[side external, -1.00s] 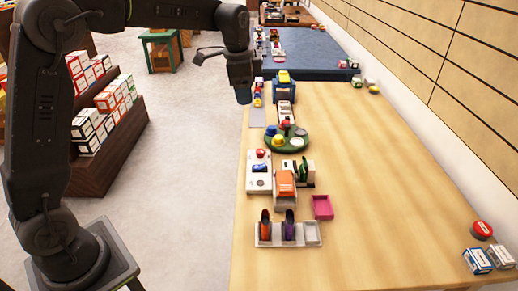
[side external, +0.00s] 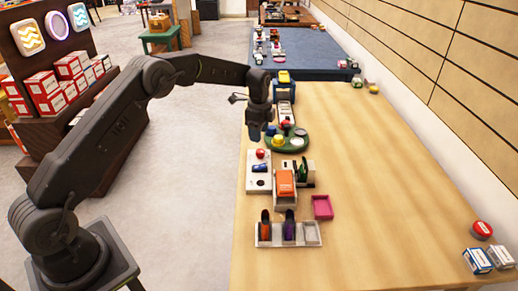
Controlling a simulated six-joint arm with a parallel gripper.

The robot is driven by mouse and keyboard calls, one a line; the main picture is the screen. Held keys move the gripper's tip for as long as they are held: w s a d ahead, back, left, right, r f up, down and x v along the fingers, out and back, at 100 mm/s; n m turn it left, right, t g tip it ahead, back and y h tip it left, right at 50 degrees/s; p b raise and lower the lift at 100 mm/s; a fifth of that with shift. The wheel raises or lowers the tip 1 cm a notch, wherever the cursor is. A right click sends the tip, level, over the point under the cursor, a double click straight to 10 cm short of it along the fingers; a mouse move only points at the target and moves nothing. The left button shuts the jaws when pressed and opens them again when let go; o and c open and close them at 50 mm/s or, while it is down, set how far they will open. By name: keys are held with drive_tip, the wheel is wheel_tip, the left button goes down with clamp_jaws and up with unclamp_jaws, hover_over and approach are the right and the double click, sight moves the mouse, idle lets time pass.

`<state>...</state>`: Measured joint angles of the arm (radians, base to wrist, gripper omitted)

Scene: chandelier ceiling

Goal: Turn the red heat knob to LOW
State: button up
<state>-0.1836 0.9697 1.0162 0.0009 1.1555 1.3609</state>
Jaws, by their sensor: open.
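A white panel (side external: 252,185) lies on the left side of the wooden table. It carries a small red knob (side external: 260,154) at its far end and a blue part (side external: 261,168) in its middle. Any LOW marking is too small to read. My gripper (side external: 255,137) points down just beyond the red knob in the picture, at the table's left edge. It appears apart from the knob and holds nothing that I can see. Its fingers are small and dark here.
A green round tray (side external: 303,145) with coloured pieces stands just right of my gripper. An orange block (side external: 285,182), a pink tray (side external: 322,207) and a white rack (side external: 312,234) with two dark-wheeled items stand nearer. The table's right half is mostly clear.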

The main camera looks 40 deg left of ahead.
sight(259, 151)
wheel_tip(259, 151, down, 7)
drive_tip(key=shift+f, duration=0.1)
drive_tip(key=shift+c, duration=0.3)
drive_tip(key=c, duration=0.9)
drive_tip(key=shift+o, duration=0.2)
